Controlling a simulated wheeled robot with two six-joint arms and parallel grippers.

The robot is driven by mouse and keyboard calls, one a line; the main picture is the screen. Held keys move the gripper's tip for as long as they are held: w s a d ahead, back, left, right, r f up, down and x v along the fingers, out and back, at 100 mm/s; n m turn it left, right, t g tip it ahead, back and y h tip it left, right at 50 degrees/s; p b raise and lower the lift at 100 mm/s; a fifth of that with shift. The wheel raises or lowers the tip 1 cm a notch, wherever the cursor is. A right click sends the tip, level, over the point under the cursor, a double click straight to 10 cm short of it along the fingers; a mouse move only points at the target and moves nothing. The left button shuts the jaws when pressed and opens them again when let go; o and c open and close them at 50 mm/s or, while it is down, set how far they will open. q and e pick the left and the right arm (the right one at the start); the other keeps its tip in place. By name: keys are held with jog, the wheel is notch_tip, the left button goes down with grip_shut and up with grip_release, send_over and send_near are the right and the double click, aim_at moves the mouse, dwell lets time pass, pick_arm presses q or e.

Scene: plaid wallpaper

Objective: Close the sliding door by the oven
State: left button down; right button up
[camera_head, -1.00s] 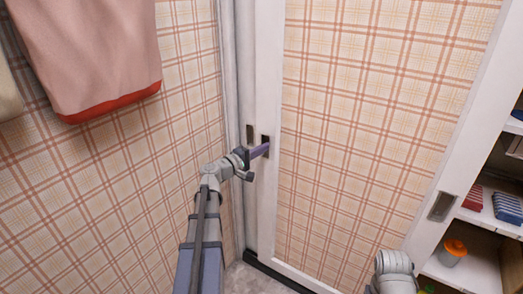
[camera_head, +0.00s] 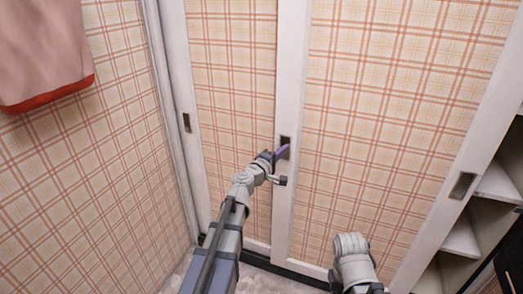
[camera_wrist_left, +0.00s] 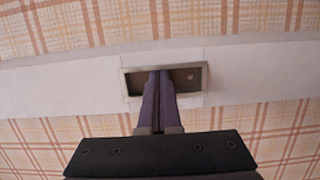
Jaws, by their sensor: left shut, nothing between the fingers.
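The sliding door (camera_head: 400,120) is a plaid panel in a white frame. Its left frame edge carries a dark recessed handle. My left gripper (camera_head: 282,152) is shut, with its purple fingertips at that recess. In the left wrist view the shut fingers (camera_wrist_left: 159,85) reach into the left-middle part of the metal-rimmed recess (camera_wrist_left: 192,77). A second plaid panel (camera_head: 235,100) shows to the left, with its own recessed handle (camera_head: 187,122). My right arm shows at the bottom, but its gripper cannot be seen. No oven is in view.
A shelved cupboard opening (camera_head: 480,225) lies right of the door, beyond its right frame edge with another recessed handle (camera_head: 462,185). A pink cloth with a red hem (camera_head: 45,50) hangs on the left wall. A little floor shows at the bottom.

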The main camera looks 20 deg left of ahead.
aim_at(346, 158)
pick_arm(q)
jog(key=d, duration=2)
jog(key=shift+s, duration=0.3)
pick_arm(e)
jog(key=shift+s+d, duration=0.4)
jog(key=shift+s, duration=0.1)
